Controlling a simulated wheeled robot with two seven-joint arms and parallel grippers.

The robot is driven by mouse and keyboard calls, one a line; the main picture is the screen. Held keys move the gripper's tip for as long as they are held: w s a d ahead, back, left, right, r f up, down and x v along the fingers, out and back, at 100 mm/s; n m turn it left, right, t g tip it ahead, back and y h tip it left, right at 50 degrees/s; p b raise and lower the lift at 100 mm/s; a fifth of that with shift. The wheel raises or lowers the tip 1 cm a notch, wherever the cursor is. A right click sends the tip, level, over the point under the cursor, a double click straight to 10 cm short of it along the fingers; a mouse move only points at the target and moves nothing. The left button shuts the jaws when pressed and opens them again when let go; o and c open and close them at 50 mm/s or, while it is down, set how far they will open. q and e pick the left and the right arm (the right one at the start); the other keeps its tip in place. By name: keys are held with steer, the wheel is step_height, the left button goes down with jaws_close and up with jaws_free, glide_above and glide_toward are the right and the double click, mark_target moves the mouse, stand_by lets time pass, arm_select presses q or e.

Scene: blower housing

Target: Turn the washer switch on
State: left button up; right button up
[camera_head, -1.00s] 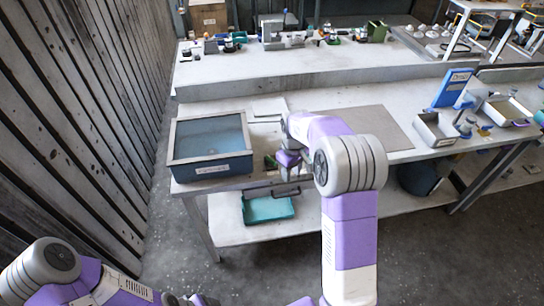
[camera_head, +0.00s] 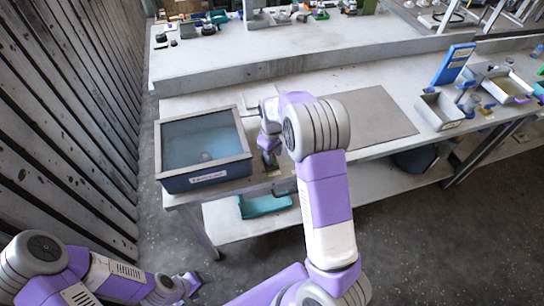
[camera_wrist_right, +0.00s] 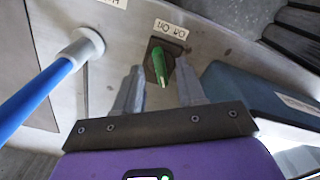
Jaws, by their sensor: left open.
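The washer is a blue tank with a grey rim (camera_head: 248,148) and a white label at the left end of the table. Its switch (camera_wrist_right: 159,66), a green lever on a dark plate, shows in the right wrist view under a small white label that appears upside down. My right gripper (camera_wrist_right: 158,85) is open, with one finger on each side of the green lever; I cannot tell whether either touches it. In the head view my right gripper (camera_head: 270,160) is beside the tank's right side, and the switch is hard to make out. My left gripper (camera_head: 192,284) is open and empty, low over the floor.
A teal bin (camera_head: 262,206) sits on the lower shelf. A grey mat (camera_head: 375,120) lies right of my right arm. A slatted wall (camera_head: 60,120) stands at left.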

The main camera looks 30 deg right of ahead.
step_height(320, 180, down, 2)
steer(key=shift+w+f, duration=0.15)
jaws_close()
stand_by(0.5)
steer(key=m+p, duration=0.1)
steer(key=m, duration=0.4)
steer(key=shift+a+m+p, duration=0.15)
steer(key=shift+m+p, duration=0.15)
steer(key=shift+p, duration=0.1)
steer(key=m+p, duration=0.2)
steer(key=m, duration=0.4)
steer(key=shift+w+a, duration=0.1)
steer(key=shift+a, duration=0.05)
steer(key=shift+m, duration=0.3)
